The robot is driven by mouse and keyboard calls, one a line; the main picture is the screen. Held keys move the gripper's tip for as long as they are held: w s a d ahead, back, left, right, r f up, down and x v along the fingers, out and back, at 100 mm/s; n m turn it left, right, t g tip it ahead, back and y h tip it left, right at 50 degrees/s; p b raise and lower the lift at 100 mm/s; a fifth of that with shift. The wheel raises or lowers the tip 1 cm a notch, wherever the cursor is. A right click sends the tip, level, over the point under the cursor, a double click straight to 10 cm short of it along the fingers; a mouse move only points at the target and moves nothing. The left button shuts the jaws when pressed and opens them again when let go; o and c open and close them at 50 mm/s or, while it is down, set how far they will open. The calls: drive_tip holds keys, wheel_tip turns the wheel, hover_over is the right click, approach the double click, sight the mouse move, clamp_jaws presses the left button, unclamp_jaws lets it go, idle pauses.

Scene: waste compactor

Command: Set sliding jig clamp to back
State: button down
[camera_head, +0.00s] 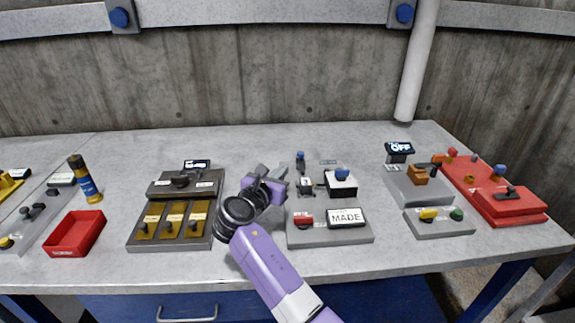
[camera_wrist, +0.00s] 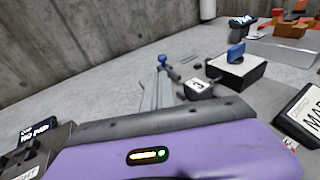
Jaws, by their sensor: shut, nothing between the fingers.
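Near the middle of the bench is a station with a white-topped black block (camera_head: 340,184) that carries a blue knob (camera_head: 342,173). The block also shows in the wrist view (camera_wrist: 236,72). To its left stands a small upright post with a blue top (camera_head: 300,156), also in the wrist view (camera_wrist: 162,59). A small white block marked with a digit (camera_head: 306,185) sits by it. I cannot tell for certain which part is the sliding jig clamp. My gripper (camera_head: 282,171) is shut and empty, left of these parts. In the wrist view its fingers (camera_wrist: 161,75) point towards the blue-topped post; contact is unclear.
A grey panel with a red button (camera_head: 303,220) and a "MADE" sign (camera_head: 346,217) lies in front. A panel with brass plates (camera_head: 174,220) stands left, near a red tray (camera_head: 74,234). Grey and red stations (camera_head: 510,204) stand right. The bench behind is clear up to the wall.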

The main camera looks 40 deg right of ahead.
drive_tip(key=v, duration=0.2)
drive_tip(key=shift+s+a, duration=0.1)
drive_tip(key=shift+a, duration=0.15)
idle(0.5)
